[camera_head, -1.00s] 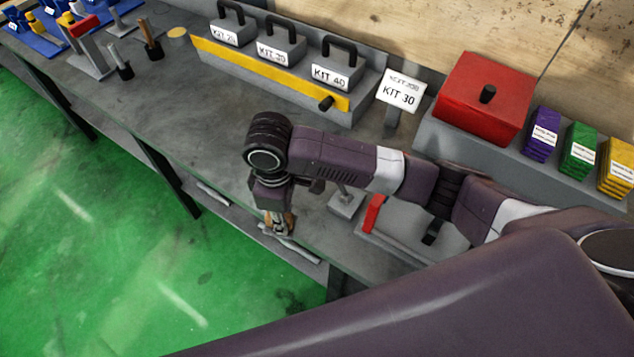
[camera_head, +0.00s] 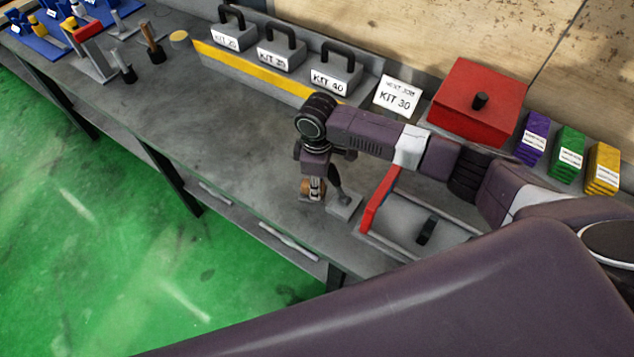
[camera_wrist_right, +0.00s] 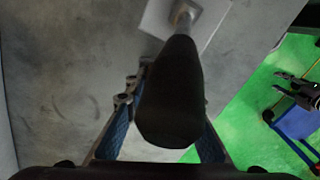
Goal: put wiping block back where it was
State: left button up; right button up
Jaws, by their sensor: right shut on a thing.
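My left gripper is out of view.
A grey fixture with a red bar (camera_head: 380,200) lies right of the black-handled tool. A KIT 30 sign (camera_head: 398,95), a red box (camera_head: 478,102) and kit weights (camera_head: 335,75) stand behind.

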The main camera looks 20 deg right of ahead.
jog(key=shift+f, duration=0.2)
jog(key=o, duration=1)
notch_tip(320, 180, up, 12)
jog(key=shift+r+b, duration=0.2)
jog(key=shift+b, duration=0.75)
